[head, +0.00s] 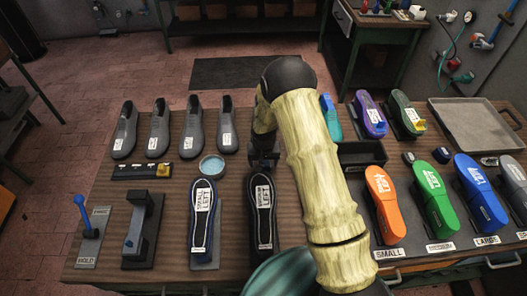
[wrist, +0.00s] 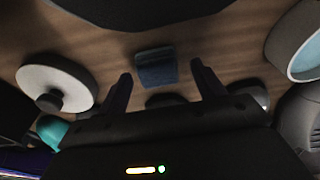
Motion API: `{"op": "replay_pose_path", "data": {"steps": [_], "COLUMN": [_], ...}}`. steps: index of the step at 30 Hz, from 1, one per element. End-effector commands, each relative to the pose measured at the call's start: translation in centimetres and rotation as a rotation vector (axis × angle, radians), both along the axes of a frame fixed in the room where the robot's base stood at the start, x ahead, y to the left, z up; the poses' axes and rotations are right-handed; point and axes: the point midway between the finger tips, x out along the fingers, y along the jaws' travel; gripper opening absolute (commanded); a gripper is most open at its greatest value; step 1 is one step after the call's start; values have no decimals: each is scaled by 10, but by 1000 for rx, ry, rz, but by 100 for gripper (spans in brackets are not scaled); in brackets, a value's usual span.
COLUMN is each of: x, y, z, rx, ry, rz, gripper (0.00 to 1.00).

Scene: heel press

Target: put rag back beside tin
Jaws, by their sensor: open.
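The tin (head: 212,166) is a round open can with pale blue contents, on the bench left of my gripper (head: 263,163). In the wrist view the tin (wrist: 300,45) shows at the upper right edge. A small dark blue folded cloth, which looks like the rag (wrist: 156,68), lies on the wood a short way from the tin. My gripper (wrist: 162,85) is open and its two fingers point toward the rag, which shows between their tips. The rag is not held. In the head view I cannot make out the rag; my gripper and arm cover that area.
Two black soles on stands (head: 203,215) are at the front, with grey shoes (head: 160,130) behind. A dark open box (head: 362,155), coloured lasts (head: 432,205) and a grey tray (head: 475,128) are on the right. A pale round disc (wrist: 55,85) shows left in the wrist view.

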Motion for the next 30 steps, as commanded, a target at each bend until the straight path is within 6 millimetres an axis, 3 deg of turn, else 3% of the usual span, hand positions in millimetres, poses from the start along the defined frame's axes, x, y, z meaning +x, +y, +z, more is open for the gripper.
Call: {"op": "replay_pose_path", "data": {"steps": [19, 24, 30], "x": [-12, -15, -15], "y": [-1, -1, 0], "z": [88, 101, 103], "rx": [1, 0, 0], "ry": [-3, -1, 1], "rz": [-1, -1, -1], "gripper": [68, 68, 68]}}
